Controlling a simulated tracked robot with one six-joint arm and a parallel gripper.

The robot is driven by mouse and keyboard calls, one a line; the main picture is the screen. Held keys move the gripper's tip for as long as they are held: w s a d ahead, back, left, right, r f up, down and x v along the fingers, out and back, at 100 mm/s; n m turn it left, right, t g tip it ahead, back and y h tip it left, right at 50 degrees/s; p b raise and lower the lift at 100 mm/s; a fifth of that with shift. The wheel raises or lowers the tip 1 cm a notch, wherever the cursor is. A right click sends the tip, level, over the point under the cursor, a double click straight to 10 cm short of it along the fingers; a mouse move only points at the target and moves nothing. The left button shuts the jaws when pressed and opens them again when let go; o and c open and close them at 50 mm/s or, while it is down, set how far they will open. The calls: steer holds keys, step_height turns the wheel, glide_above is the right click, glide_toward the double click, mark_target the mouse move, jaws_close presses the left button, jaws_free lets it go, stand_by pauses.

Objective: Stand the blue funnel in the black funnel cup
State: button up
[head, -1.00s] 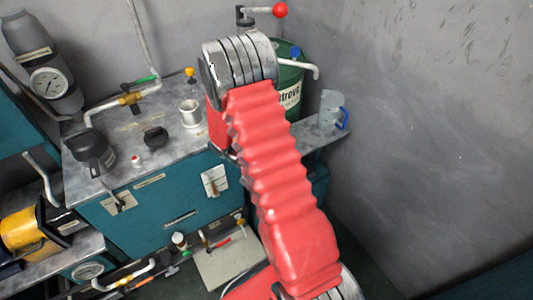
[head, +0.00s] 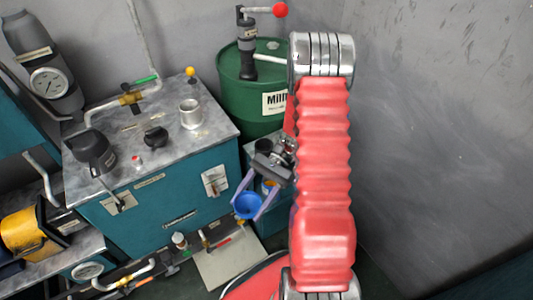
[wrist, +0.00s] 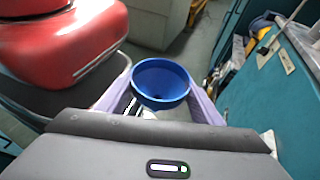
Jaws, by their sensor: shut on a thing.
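The blue funnel (head: 248,206) is held between the lavender fingers of my gripper (head: 249,204), in front of the teal cabinet. In the wrist view the funnel (wrist: 161,78) sits between the two fingers of my gripper (wrist: 161,88), its wide round mouth facing the camera. Its spout is hidden. A dark round cup (head: 263,146), which looks like the black funnel cup, stands on the low side shelf behind my wrist, beside the green drum. It is partly hidden, and the funnel is apart from it, nearer the camera.
The green drum (head: 232,85) with a hand pump stands behind the shelf. The bench holds a metal cup (head: 190,114), a black knob-like part (head: 155,137) and a black jug (head: 93,150). My red arm hides the shelf's right side. Bare grey wall (head: 440,120) lies to the right.

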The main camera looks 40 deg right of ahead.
steer(key=w+d+r+m+t+h, duration=0.4)
steer(key=w+d+m+t, duration=0.4)
steer(key=w+d+m, duration=0.1)
steer(key=w+d+r+m+t+h, duration=0.4)
steer(key=w+d+m+t, duration=0.4)
steer(key=w+d, duration=0.1)
steer(key=shift+w+d+r+m+t, duration=0.15)
steer(key=shift+w+d+m+t, duration=0.2)
steer(key=shift+w+m+t, duration=0.1)
steer(key=shift+f, duration=2.95)
steer(key=shift+f, duration=2.1)
